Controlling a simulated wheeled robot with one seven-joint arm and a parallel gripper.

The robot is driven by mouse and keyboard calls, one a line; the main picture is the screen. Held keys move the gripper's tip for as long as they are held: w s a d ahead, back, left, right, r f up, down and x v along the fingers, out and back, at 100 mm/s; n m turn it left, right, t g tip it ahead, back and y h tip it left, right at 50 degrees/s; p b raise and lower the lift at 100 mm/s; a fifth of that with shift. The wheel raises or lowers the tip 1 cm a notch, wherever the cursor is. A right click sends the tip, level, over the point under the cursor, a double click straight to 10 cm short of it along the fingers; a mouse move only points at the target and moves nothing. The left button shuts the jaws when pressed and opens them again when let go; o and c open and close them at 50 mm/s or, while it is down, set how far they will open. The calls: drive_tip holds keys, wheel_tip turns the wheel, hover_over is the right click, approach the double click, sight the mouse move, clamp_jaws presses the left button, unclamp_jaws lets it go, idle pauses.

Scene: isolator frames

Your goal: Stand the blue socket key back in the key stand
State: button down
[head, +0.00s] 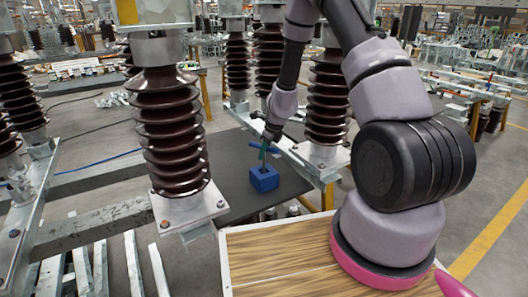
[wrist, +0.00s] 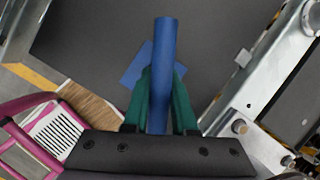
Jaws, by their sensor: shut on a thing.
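The blue socket key (head: 255,146) shows in the head view as a short blue bar crossing the green fingertips of my gripper (head: 263,152). In the wrist view the blue bar of the key (wrist: 163,45) runs lengthwise between the two green fingers (wrist: 160,95), which are shut on it. The key stand (head: 264,182) is a blue block on the dark grey surface, just below the gripper. In the wrist view a corner of the stand (wrist: 133,74) shows behind the bar and fingers. The key's lower part is mostly hidden, and I cannot tell whether it is in the stand's opening.
The dark grey surface (head: 235,165) is clear around the stand. Tall brown ribbed insulators on metal frames stand close by, one at the left (head: 165,130) and one at the right (head: 328,100). A wooden top (head: 275,260) lies in front. A metal rail (wrist: 265,65) runs along the right in the wrist view.

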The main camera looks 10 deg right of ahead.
drive_tip(key=c, duration=0.6)
unclamp_jaws()
drive_tip(key=shift+c, duration=0.2)
drive_tip(key=shift+r, duration=0.1)
drive_tip(key=v, duration=1)
drive_tip(key=shift+s+r, duration=0.15)
drive_tip(key=shift+r, duration=0.1)
drive_tip(key=s+r+n+t+y, duration=0.1)
drive_tip(key=s+r+n, duration=0.35)
drive_tip(key=r, duration=0.65)
drive_tip(key=s+r+n+t+y, duration=0.1)
drive_tip(key=s+r+n, duration=0.4)
drive_tip(key=r, duration=0.6)
drive_tip(key=s+d+r+n+t+h, duration=0.1)
drive_tip(key=s+r+n, duration=0.4)
drive_tip(key=s, duration=0.3)
drive_tip(key=s+d+r+n+t+h, duration=0.1)
drive_tip(key=s+d+r+n, duration=0.1)
drive_tip(key=s+r+n, duration=0.3)
drive_tip(key=s+n, duration=0.2)
drive_tip(key=s, duration=0.2)
drive_tip(key=shift+s+d+r, duration=0.3)
drive_tip(key=shift+r, duration=0.1)
